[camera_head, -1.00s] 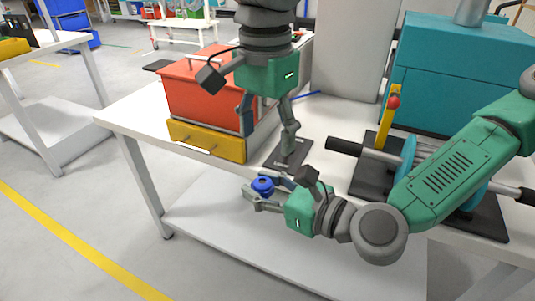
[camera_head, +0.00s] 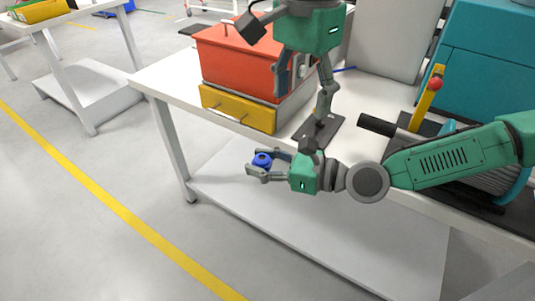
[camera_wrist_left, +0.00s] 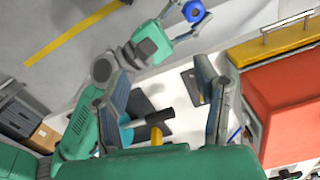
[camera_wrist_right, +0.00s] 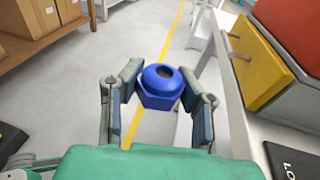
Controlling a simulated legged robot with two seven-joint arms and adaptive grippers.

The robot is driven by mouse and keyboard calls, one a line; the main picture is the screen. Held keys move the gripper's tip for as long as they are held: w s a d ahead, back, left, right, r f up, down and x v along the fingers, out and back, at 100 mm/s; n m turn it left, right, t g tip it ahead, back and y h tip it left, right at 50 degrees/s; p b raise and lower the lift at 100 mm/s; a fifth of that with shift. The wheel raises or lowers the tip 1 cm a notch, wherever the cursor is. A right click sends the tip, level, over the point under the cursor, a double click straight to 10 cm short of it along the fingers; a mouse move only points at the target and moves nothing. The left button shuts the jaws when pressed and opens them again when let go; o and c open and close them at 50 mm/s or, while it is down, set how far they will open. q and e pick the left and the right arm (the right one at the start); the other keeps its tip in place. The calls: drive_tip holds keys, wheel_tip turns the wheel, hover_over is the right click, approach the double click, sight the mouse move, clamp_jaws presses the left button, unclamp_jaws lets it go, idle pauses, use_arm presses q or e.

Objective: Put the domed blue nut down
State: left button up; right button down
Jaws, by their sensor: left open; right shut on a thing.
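The domed blue nut (camera_head: 262,160) is held between the fingers of my right gripper (camera_head: 263,168), out in front of the table's front edge. In the right wrist view the nut (camera_wrist_right: 160,88) has a hexagonal base and a round dome with a dark hole on top, and is slightly tilted. It also shows in the left wrist view (camera_wrist_left: 193,11). My left gripper (camera_head: 300,103) is open and empty, pointing down over the table beside the red box. Its spread fingers show in the left wrist view (camera_wrist_left: 165,100).
A red box (camera_head: 235,58) with a yellow drawer (camera_head: 237,107) stands at the table's left end. A small black plate (camera_head: 318,132) lies beside it. A lower shelf (camera_head: 310,225) is bare.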

sight(262, 158)
drive_tip(key=shift+a, duration=0.15)
use_arm(q)
drive_tip(key=a+f+n+t+h, duration=0.1)
drive_tip(key=a+f+n+t, duration=0.2)
drive_tip(key=a+f+n, duration=0.3)
drive_tip(key=shift+m, duration=0.7)
drive_tip(key=x, duration=1.1)
drive_tip(key=shift+w+a, duration=0.3)
drive_tip(key=shift+w, duration=0.15)
drive_tip(key=shift+d, duration=0.1)
drive_tip(key=c, duration=1.2)
drive_tip(key=shift+c, duration=0.4)
use_arm(e)
drive_tip(key=c, duration=1.1)
unclamp_jaws()
